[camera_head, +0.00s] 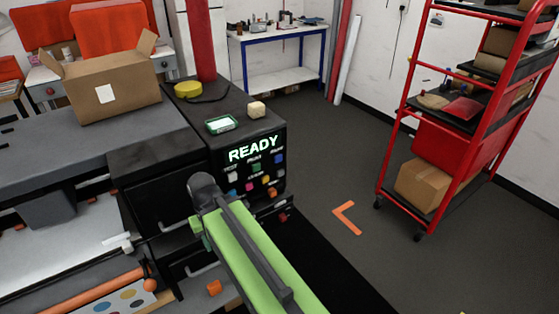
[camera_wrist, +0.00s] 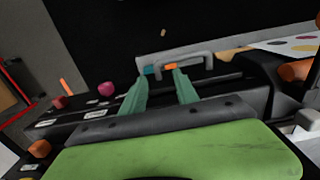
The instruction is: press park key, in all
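In the head view a black machine has a front panel (camera_head: 252,170) with the lit word READY. Under the word are several small coloured keys: white (camera_head: 232,178), green (camera_head: 256,168), blue (camera_head: 277,159), magenta (camera_head: 249,186), yellow (camera_head: 266,178) and others. Their labels are too small for me to tell which is the park key.
A cardboard box (camera_head: 112,90) stands on the grey bench at left. A yellow roll (camera_head: 188,89) and a pale block (camera_head: 256,109) lie on the machine's top. A red shelf cart (camera_head: 440,135) stands at right, with open floor between. In the wrist view, a magenta knob (camera_wrist: 106,88) lies left of the fingers.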

